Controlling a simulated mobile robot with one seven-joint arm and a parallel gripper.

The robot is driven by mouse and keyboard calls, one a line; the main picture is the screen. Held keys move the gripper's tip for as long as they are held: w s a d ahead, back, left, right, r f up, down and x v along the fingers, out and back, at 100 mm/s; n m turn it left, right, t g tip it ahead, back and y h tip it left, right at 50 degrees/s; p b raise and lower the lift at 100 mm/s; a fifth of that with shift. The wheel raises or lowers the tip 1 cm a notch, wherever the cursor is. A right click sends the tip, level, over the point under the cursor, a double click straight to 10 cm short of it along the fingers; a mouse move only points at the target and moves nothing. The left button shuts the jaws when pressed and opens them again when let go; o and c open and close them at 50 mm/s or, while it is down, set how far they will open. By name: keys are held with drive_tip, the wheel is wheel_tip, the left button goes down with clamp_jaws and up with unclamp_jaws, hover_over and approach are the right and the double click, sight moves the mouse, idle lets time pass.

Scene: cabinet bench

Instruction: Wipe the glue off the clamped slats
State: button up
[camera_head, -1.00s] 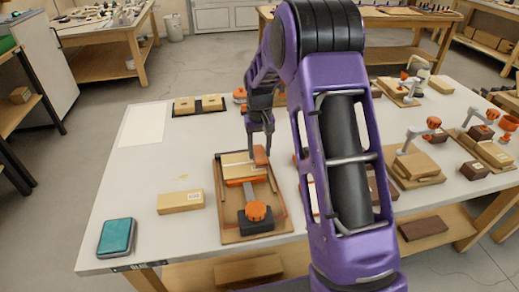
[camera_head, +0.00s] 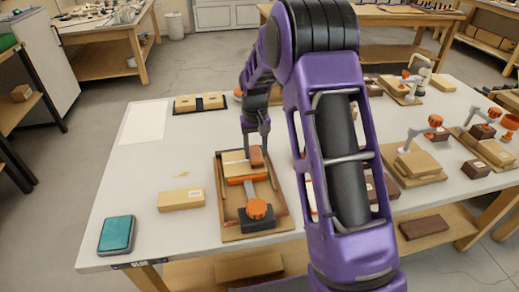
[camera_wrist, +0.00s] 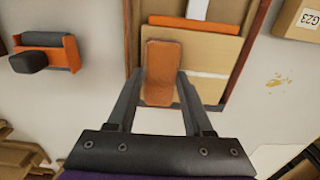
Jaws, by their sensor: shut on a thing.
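My gripper (camera_head: 257,142) is shut on a small orange-brown block (camera_wrist: 161,72), which shows between its fingers in the wrist view. The block (camera_head: 256,156) is over the far part of the pale wooden slats (camera_head: 234,170); whether it touches them I cannot tell. The slats (camera_wrist: 190,50) lie in a brown-rimmed wooden tray (camera_head: 283,205), under an orange bar (camera_wrist: 193,23) of a clamp with an orange knob (camera_head: 256,209). A light line crosses the slats beside the block in the wrist view; I cannot tell if it is glue.
A pale box (camera_head: 181,199) and a teal case (camera_head: 117,235) stand left of the tray. A yellowish smear (camera_wrist: 275,82) is on the bench top near the box. Other clamped pieces (camera_head: 418,165) stand at the right. The bench's left part is mostly clear.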

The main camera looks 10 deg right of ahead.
sight(227, 164)
drive_tip(key=shift+a+f, duration=0.1)
drive_tip(key=shift+a, duration=1.3)
drive_tip(key=shift+a, duration=0.1)
drive_tip(key=shift+a+p, duration=0.3)
drive_tip(key=shift+a, duration=2.75)
drive_tip(key=shift+s, duration=0.1)
drive_tip(key=shift+d, duration=2.15)
drive_tip(key=shift+d, duration=0.1)
drive_tip(key=shift+d, duration=2.05)
drive_tip(key=shift+d, duration=0.15)
